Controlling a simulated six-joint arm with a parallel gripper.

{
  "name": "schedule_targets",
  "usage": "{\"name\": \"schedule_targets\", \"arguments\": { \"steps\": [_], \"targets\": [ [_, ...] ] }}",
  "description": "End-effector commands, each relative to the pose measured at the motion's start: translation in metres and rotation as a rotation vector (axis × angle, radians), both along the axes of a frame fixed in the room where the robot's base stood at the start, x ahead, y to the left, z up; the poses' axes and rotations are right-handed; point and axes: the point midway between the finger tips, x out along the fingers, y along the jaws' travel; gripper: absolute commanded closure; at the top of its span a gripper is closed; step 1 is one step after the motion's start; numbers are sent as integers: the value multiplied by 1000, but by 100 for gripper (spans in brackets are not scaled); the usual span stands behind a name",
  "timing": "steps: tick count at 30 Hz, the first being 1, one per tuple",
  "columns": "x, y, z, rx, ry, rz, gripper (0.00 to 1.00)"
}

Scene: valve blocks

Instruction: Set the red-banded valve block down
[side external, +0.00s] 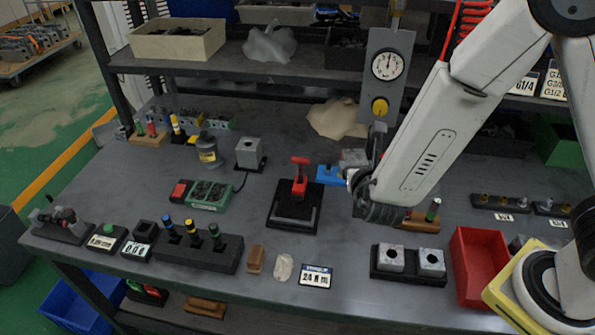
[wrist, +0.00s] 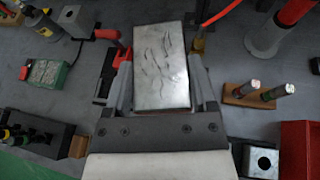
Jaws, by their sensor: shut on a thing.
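My gripper (wrist: 164,95) is shut on a grey metal block (wrist: 162,60), with one finger on each side of it. The block's broad scratched face shows in the wrist view; no red band can be made out on it there. In the side view my gripper (side external: 352,180) is over the middle of the bench, mostly hidden by my arm. A grey block (side external: 353,157) shows there just behind it, partly covered. Whether the held block touches anything beneath cannot be told.
A gauge panel (side external: 388,75) stands behind. Two grey blocks in a black holder (side external: 408,279) and a red bin (side external: 478,265) are at front right.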

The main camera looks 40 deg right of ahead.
Motion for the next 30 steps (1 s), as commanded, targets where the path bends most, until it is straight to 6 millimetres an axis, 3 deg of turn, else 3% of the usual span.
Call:
{"name": "schedule_targets", "arguments": {
  "steps": [6,15,23,30],
  "targets": [
    [-23,37,-3,0,-2,115,100],
    [-36,53,-4,1,-4,173,100],
    [-33,54,-6,1,-3,173,100],
    [-9,60,-18,1,-3,171,100]
  ]
}}
